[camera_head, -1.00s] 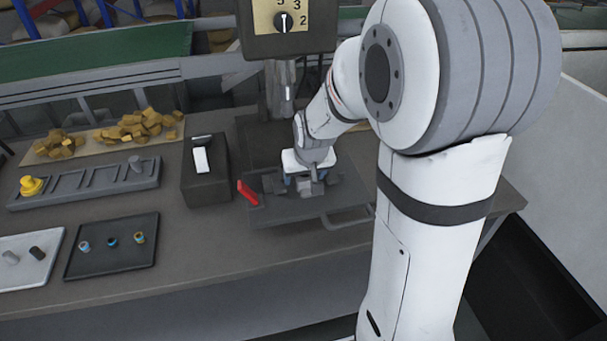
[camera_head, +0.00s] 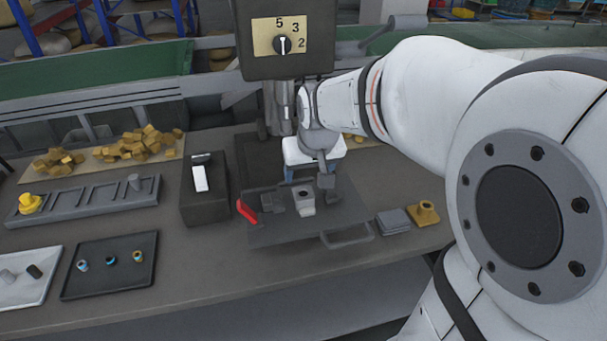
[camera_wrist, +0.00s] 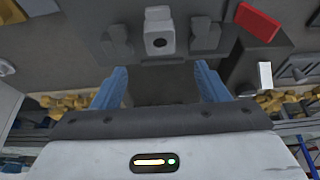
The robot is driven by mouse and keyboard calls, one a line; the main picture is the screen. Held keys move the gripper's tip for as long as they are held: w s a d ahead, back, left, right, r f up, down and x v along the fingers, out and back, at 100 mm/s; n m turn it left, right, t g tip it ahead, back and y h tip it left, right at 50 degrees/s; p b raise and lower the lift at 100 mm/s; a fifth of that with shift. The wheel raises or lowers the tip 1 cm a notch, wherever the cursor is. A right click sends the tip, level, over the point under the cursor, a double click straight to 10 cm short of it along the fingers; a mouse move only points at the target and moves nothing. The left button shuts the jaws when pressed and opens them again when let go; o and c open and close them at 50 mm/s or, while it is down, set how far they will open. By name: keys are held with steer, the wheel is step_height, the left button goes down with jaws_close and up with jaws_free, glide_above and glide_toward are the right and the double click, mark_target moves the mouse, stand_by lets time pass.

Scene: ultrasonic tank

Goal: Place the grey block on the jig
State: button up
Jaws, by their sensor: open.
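The light grey block (camera_head: 304,201), with a dark hole in its top, sits upright on the dark jig plate (camera_head: 275,234), between two darker grey jig pieces. In the wrist view the block (camera_wrist: 159,30) stands beyond the fingertips, with jig pieces on both sides. My gripper (camera_head: 305,174) is above and behind the block, apart from it. In the wrist view its blue fingers (camera_wrist: 160,78) are spread with nothing between them. The jig's red handle (camera_head: 246,211) sticks out at its left. The block's underside is hidden.
A black box with a white switch (camera_head: 200,178) stands left of the jig. A grey slab (camera_head: 393,221) and a brass-coloured block (camera_head: 424,213) lie to its right. A slotted rack (camera_head: 85,200) and a dark tray (camera_head: 108,265) are farther left. A dial panel (camera_head: 285,40) hangs above.

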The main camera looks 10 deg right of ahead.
steer(key=s+f+g, duration=0.1)
steer(key=s+f, duration=0.1)
steer(key=s, duration=1.4)
steer(key=shift+s+f+g, duration=0.15)
steer(key=shift+s+g, duration=0.15)
steer(key=shift+g, duration=0.1)
